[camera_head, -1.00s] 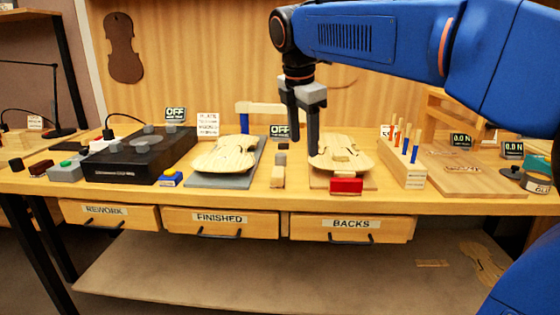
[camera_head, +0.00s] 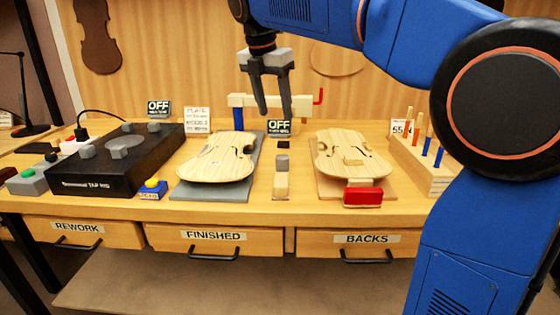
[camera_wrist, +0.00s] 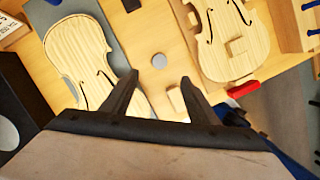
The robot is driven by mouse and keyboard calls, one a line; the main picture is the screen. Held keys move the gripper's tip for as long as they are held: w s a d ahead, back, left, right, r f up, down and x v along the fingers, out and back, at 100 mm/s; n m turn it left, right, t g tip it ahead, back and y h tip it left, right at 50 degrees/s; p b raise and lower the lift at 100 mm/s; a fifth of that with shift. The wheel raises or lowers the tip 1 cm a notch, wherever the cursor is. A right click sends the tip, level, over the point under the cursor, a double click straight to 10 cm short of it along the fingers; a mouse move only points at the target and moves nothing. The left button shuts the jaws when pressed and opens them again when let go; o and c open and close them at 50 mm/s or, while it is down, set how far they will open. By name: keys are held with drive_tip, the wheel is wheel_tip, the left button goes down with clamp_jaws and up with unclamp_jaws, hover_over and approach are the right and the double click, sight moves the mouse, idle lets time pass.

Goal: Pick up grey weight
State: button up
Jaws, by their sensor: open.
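The grey weight (camera_head: 282,161) stands on the bench between the two violin plates, just behind a small wooden block (camera_head: 281,185). In the wrist view it shows as a round grey disc (camera_wrist: 159,61), seen from above and clear of the fingers. My gripper (camera_head: 275,115) is open and empty, above the bench with its fingers pointing down. In the wrist view its two fingertips (camera_wrist: 160,77) lie to either side of the weight's line, with the weight a little beyond them. Nothing hides the weight in either view.
A violin plate (camera_head: 219,157) lies left on a grey board, another (camera_head: 351,155) right, with a red block (camera_head: 363,197) in front. A black tap rig (camera_head: 118,175) carrying several grey knobs is left. A peg rack (camera_head: 430,175) is right. A wooden bar (camera_head: 240,101) stands behind.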

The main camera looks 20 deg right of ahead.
hover_over(282, 157)
drive_tip(key=f, duration=1.1)
drive_tip(key=shift+s+a, duration=0.2)
drive_tip(key=shift+a, duration=0.05)
drive_tip(key=shift+a+x, duration=0.1)
drive_tip(key=shift+x, duration=1.2)
drive_tip(key=shift+a+x, duration=0.15)
drive_tip(key=shift+x, duration=1.15)
drive_tip(key=shift+s, duration=0.1)
clamp_jaws()
